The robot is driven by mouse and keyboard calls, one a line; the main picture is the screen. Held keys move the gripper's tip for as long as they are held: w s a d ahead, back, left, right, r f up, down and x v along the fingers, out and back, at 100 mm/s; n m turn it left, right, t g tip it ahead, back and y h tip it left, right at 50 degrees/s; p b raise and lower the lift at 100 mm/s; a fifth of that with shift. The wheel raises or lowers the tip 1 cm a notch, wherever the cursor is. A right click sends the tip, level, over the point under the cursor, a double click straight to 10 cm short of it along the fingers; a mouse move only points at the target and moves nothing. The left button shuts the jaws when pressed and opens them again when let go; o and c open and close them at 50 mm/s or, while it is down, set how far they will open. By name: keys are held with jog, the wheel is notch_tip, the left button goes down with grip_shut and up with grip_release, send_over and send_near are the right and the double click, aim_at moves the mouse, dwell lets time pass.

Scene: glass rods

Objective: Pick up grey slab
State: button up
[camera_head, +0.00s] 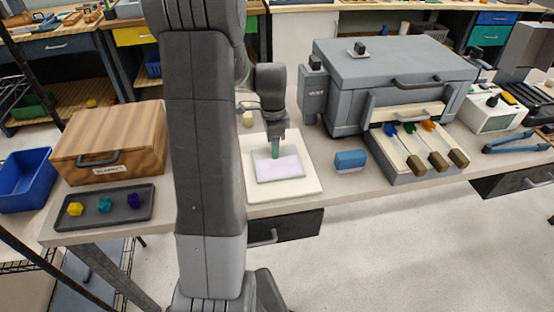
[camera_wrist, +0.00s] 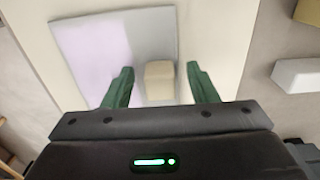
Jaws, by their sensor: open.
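A flat, square grey slab (camera_head: 278,168) with a pale lilac area on top lies on a white board (camera_head: 312,188) at the bench's front edge. It also shows in the wrist view (camera_wrist: 85,58), reaching under the left finger. My gripper (camera_head: 276,154) points down over the slab's back part, its green fingers open. In the wrist view my gripper (camera_wrist: 160,72) has a small beige block (camera_wrist: 160,84) between its fingers in the picture. I cannot tell whether anything touches the fingers. The block is not visible in the head view.
A blue block (camera_head: 350,160) lies right of the board. A large grey box (camera_head: 390,65) stands behind, with a tray of handled tools (camera_head: 425,165) before it. A wooden box (camera_head: 110,140) and a dark tray (camera_head: 105,208) with coloured pieces are at left.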

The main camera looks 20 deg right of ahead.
grip_shut()
jog(key=shift+r, duration=0.1)
